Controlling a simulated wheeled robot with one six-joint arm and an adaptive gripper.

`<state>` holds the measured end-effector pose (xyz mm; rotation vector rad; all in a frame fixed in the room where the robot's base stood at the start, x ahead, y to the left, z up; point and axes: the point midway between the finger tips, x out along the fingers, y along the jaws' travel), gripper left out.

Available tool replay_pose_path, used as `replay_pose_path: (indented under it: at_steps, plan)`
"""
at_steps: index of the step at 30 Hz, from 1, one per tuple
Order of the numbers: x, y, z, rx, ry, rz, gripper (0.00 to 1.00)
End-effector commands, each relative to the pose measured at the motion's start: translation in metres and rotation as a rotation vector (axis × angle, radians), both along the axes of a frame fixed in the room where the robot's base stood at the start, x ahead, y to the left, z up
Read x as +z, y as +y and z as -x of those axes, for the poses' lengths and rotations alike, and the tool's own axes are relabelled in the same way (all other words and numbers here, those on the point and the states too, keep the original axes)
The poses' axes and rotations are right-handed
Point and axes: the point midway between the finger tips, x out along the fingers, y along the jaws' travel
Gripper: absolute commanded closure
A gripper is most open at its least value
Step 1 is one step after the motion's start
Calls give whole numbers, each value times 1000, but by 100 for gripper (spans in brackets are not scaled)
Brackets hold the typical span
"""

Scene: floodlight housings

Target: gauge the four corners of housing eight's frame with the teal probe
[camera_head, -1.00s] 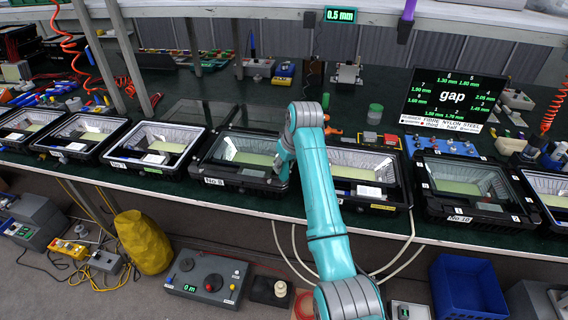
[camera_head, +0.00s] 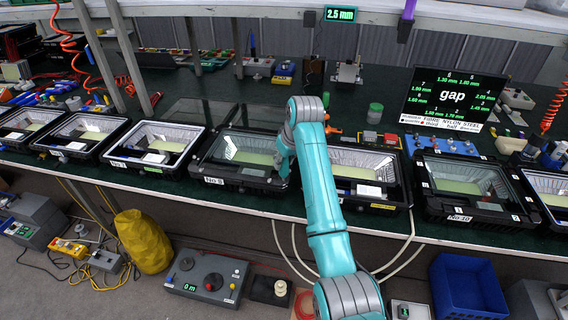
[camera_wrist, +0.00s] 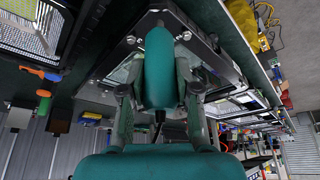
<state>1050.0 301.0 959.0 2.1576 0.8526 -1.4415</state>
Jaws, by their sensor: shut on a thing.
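Housing eight (camera_head: 208,168), a black-framed floodlight housing with a glass front and a No 8 label, lies on the bench left of my arm in the head view. My gripper (camera_wrist: 158,92) is shut on the teal probe (camera_wrist: 158,62), a rounded teal body between the two fingers in the wrist view. A housing frame (camera_wrist: 120,50) shows just beyond the probe there. In the head view the end of my arm is at the right side of housing eight, and the probe tip's contact is hidden. The small display (camera_head: 340,15) reads 2.5 mm.
Other housings stand in a row on both sides, one (camera_head: 365,180) close to the right of my arm. A gap screen (camera_head: 449,98) stands at the back right. A blue bin (camera_head: 467,285) and a yellow sack (camera_head: 143,238) are below the bench's front edge.

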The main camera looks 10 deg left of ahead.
Motion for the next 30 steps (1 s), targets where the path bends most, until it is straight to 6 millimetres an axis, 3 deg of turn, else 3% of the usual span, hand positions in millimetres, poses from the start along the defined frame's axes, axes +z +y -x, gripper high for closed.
replay_pose_path:
  at_steps: [18,30]
  plan:
    - [44,0,0,0,-1,-1,96]
    - [47,0,0,0,-1,-1,96]
